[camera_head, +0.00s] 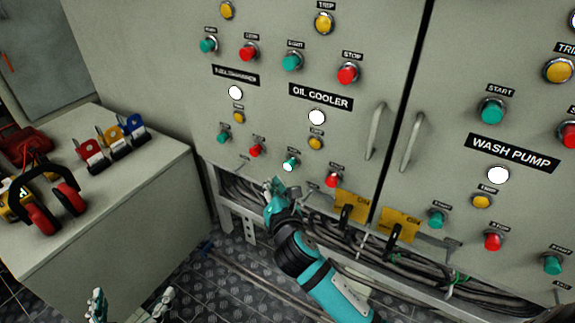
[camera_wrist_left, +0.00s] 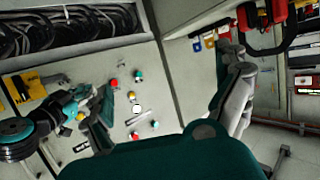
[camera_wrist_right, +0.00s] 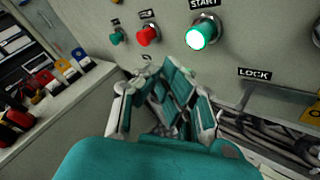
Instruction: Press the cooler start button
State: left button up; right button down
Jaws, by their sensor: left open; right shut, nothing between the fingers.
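The oil cooler start button (camera_head: 291,161) is green with a bright white spot on its face, below the OIL COOLER label (camera_head: 320,97). In the right wrist view the green start button (camera_wrist_right: 201,35) glows white at its centre and stands above the fingertips. My right gripper (camera_head: 275,186) is shut and empty, just below and left of the button. In the right wrist view its closed fingers (camera_wrist_right: 165,78) show a visible gap from the button. My left gripper (camera_head: 130,306) is open and empty at the bottom left, away from the panel.
The red stop button (camera_head: 333,180) is close right of the start button. Door handles (camera_head: 376,132) stick out at right.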

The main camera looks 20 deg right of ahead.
pick_arm(q)
jog(key=shift+s+a+f+g, duration=0.15)
jog(key=shift+s+f+g, duration=0.15)
jog(key=shift+f, duration=0.15)
jog(key=shift+s+a+f+g, duration=0.1)
jog(key=shift+s+f+g, duration=0.15)
jog(key=shift+f, duration=0.2)
pick_arm(e)
jog(key=shift+s+a, duration=0.65)
jog(key=shift+a, duration=0.15)
